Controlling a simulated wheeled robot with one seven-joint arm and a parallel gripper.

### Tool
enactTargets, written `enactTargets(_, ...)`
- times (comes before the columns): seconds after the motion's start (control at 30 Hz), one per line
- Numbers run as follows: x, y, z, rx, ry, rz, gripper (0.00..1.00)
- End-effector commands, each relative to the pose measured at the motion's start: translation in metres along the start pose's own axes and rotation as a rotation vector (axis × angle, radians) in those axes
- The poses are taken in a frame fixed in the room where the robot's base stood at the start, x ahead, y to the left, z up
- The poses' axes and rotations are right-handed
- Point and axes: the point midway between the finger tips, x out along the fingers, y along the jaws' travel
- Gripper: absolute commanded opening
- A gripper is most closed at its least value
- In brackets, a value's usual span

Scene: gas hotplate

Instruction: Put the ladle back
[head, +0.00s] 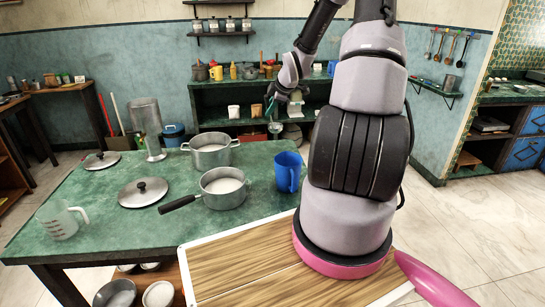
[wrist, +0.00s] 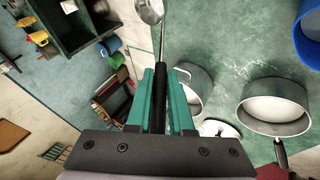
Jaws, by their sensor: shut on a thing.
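My gripper (head: 271,106) is raised beyond the far edge of the green table in the head view. In the wrist view its green fingers (wrist: 158,95) are closed around the black handle of the ladle (wrist: 150,10). The ladle's metal bowl points away from the gripper, toward the top of the wrist view. In the head view the ladle (head: 275,127) hangs below the gripper, small and partly hard to make out. A rail with several hanging utensils (head: 447,46) is on the right wall.
The green table (head: 105,215) holds a two-handled pot (head: 211,152), a saucepan (head: 224,190), a blue mug (head: 288,171), lids, a clear jug (head: 59,219) and a metal cylinder (head: 148,128). A green shelf unit (head: 215,117) stands behind. A wall shelf (head: 435,88) sits below the utensils. Open floor lies right.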

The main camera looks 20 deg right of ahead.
Motion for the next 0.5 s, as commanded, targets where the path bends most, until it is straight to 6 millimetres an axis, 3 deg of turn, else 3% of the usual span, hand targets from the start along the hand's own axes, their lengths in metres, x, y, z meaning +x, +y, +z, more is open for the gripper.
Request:
enactTargets(0.3,0.041,-0.028,0.018,-0.01,0.005,-0.004,0.0)
enactTargets(0.5,0.053,-0.035,0.023,-0.009,0.005,-0.002,0.0)
